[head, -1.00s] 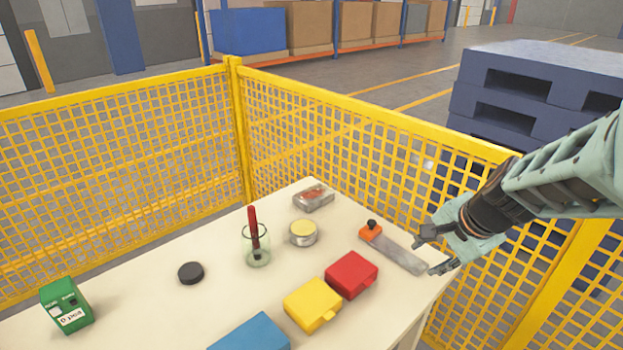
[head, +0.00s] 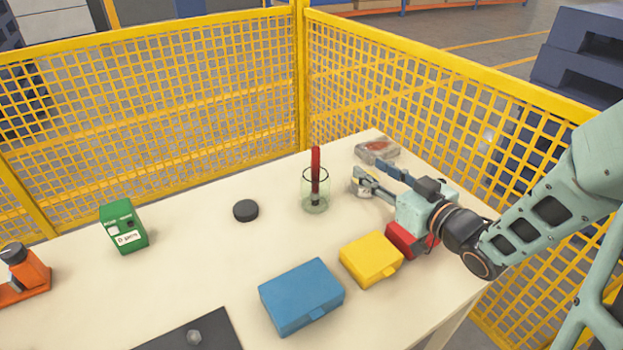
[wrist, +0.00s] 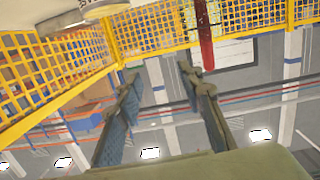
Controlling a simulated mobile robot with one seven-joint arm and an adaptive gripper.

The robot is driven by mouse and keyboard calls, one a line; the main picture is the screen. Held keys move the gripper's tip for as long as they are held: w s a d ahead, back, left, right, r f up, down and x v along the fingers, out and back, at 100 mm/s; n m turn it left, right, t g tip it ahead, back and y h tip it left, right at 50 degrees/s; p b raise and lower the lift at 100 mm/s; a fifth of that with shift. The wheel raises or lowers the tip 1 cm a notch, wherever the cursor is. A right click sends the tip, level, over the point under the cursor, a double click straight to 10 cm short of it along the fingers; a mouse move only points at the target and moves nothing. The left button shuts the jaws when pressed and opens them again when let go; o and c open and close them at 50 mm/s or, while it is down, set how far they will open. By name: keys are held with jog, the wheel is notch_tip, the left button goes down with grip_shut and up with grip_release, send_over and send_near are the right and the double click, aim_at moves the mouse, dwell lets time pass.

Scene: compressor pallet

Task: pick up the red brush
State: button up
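The red brush (head: 316,160) stands nearly upright in a clear glass jar (head: 315,203) on the table, red handle up and dark end inside the jar. My gripper (head: 367,170) is open and empty, to the right of the brush and apart from it, its fingers pointing left toward it. In the wrist view, which looks upside down, the red brush (wrist: 205,38) hangs from the top edge, right of my open fingers (wrist: 161,80). The brush's lower end is out of that view.
A round tin (head: 361,191) is partly hidden behind my fingers. A red box (head: 405,240) is partly covered by my gripper. A clear-lidded box (head: 377,149), a yellow box (head: 371,259), a blue box (head: 301,296) and a black puck (head: 245,210) are nearby. Yellow mesh fencing (head: 200,120) stands behind.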

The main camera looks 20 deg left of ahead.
aim_at(319, 153)
jog(key=a+y, duration=0.1)
jog(key=a, duration=0.1)
jog(key=s+a+r+n+g+y, duration=0.1)
jog(key=a, duration=0.2)
jog(key=a+r+n+y, duration=0.1)
jog(key=a, duration=0.2)
jog(key=shift+s+a+g+b, duration=0.2)
jog(key=shift+s+g+b, duration=0.1)
jog(key=shift+s+g, duration=0.1)
jog(key=x, duration=0.5)
jog(key=shift+w+a+f, duration=0.1)
jog(key=shift+a, duration=0.25)
grip_shut()
